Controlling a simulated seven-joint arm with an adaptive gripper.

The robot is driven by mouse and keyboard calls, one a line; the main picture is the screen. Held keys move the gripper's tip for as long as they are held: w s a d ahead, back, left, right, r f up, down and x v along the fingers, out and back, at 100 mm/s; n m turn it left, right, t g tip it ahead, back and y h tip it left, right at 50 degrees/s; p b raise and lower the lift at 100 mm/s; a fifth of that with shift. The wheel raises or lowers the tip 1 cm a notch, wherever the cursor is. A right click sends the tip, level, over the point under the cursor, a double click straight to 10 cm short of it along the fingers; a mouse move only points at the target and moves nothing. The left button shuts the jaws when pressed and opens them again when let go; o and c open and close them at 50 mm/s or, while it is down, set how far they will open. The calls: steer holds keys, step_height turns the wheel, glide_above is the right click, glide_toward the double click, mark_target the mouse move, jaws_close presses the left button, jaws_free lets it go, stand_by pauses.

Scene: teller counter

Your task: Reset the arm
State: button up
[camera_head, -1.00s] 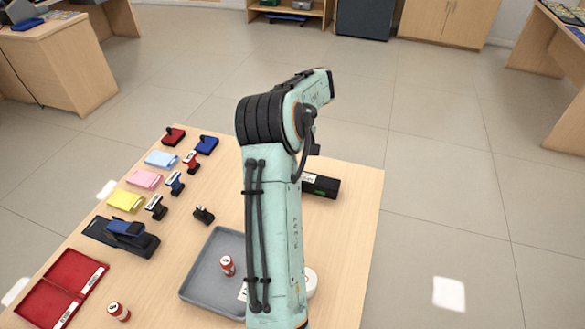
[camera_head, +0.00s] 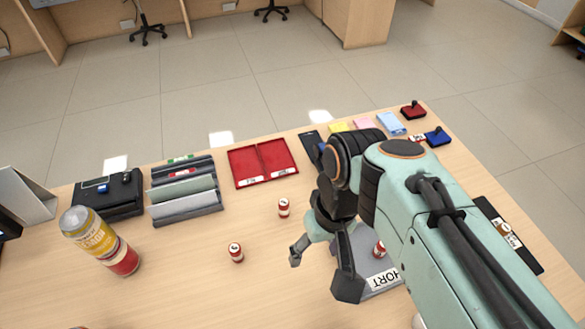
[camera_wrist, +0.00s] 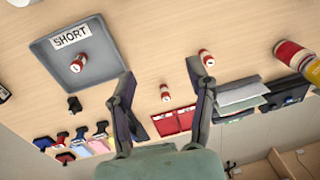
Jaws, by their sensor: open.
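My gripper (camera_head: 321,268) hangs above the table in the head view, its fingers spread apart with nothing between them. My arm crosses the right of the head view and hides part of the grey tray (camera_head: 390,290). The tray shows whole in the wrist view (camera_wrist: 100,84), with a "SHORT" label and one small red-and-white can (camera_wrist: 79,62) in it.
Small red-and-white cans stand on the table (camera_head: 236,252), (camera_head: 284,207). Stamps and pads (camera_head: 437,136) lie far right. The front left table is clear.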

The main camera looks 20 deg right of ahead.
steer(key=shift+n, duration=0.6)
steer(key=s, duration=0.1)
steer(key=s+a+f, duration=0.1)
steer(key=s, duration=0.1)
steer(key=s+a, duration=0.1)
steer(key=shift+s+a+f, duration=0.15)
steer(key=shift+s+f, duration=0.1)
steer(key=shift+s, duration=0.05)
